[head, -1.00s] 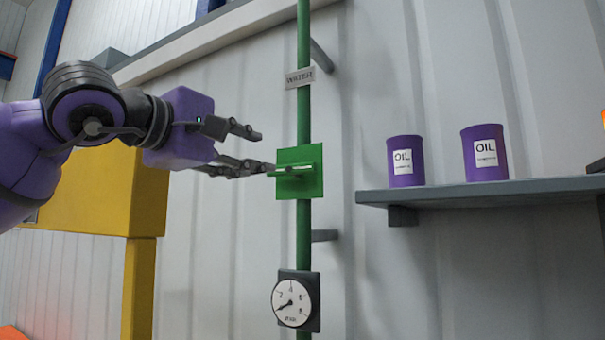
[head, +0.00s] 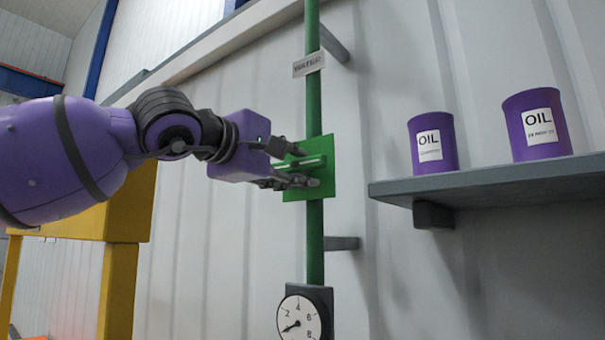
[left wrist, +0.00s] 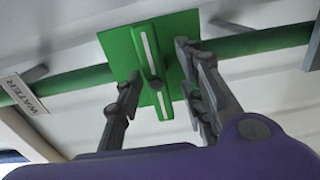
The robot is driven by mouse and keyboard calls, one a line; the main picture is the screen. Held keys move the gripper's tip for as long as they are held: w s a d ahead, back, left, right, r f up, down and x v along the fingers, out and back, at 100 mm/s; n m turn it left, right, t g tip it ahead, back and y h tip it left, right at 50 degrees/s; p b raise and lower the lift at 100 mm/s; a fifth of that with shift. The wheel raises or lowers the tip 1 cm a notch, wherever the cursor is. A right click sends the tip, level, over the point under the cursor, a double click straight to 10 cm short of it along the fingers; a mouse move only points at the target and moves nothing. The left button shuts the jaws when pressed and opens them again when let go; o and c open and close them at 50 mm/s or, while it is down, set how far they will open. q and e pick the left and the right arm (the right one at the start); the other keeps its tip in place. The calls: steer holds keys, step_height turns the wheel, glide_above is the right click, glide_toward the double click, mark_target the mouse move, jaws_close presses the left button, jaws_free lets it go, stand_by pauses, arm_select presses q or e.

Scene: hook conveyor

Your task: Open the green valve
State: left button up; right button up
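The green valve is a square green plate (head: 325,184) on an upright green pipe (head: 315,230), with a bar handle (head: 300,163) marked by a pale stripe. The handle lies across the pipe. My left gripper (head: 307,167) is at the valve, one finger above the handle and one below. In the left wrist view the handle (left wrist: 152,65) lies between the two spread fingers of the gripper (left wrist: 163,85), with gaps on both sides; contact does not show. My right gripper is out of view.
A WATER label (head: 308,64) is on the pipe above the valve, and a round gauge (head: 303,315) is below, its needle pointing lower left. A grey shelf (head: 480,182) with two purple OIL cans (head: 432,143) stands to the right. A yellow frame (head: 122,275) stands left.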

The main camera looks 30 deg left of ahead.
arm_select(q)
steer(key=shift+w+r, duration=0.2)
steer(key=shift+w, duration=0.35)
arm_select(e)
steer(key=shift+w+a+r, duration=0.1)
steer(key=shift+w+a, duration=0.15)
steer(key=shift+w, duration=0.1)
arm_select(q)
steer(key=shift+w, duration=0.1)
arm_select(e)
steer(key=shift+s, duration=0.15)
arm_select(q)
jaws_close()
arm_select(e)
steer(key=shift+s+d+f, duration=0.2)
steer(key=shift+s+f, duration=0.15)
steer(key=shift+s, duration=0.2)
